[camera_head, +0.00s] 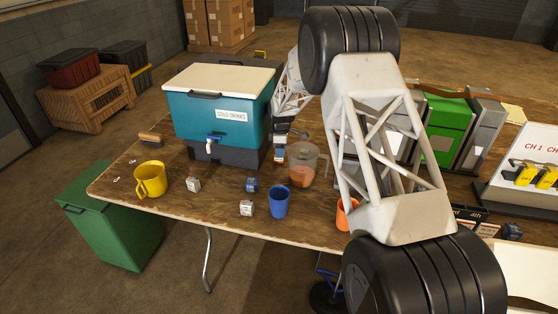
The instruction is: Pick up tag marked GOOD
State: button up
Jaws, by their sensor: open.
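No tag with a readable GOOD mark shows. Small cards with black and red print (486,229) lie at the right front of the wooden table, beside a black holder (467,214) with white lettering too small to read. My gripper (284,146) is small in the picture, between the teal drinks cooler and the clear pitcher, pointing down. It is open, and I see nothing held in it. It is far to the left of the cards. My large arm links cover the table's middle right and part of what stands there.
The cooler (222,107), clear pitcher (303,165), yellow mug (151,180), blue cup (279,202) and several small boxes crowd the left side. An orange cup (345,213) is partly hidden. Green-and-grey units (447,127) and a white CH1 panel (527,150) stand right.

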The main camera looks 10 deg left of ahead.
aim_at(280, 163)
jog(key=shift+w+a+f, duration=0.1)
jog(key=shift+f, duration=2.4)
jog(key=shift+c, duration=0.5)
grip_shut()
jog(key=shift+r, duration=0.1)
jog(key=shift+r, duration=1.75)
jog(key=w+d, duration=0.1)
jog(key=w, duration=0.4)
jog(key=w+d, duration=0.2)
jog(key=w, duration=0.4)
jog(key=w+d, duration=0.2)
jog(key=w, duration=0.4)
jog(key=shift+w+f, duration=0.1)
jog(key=shift+w, duration=0.1)
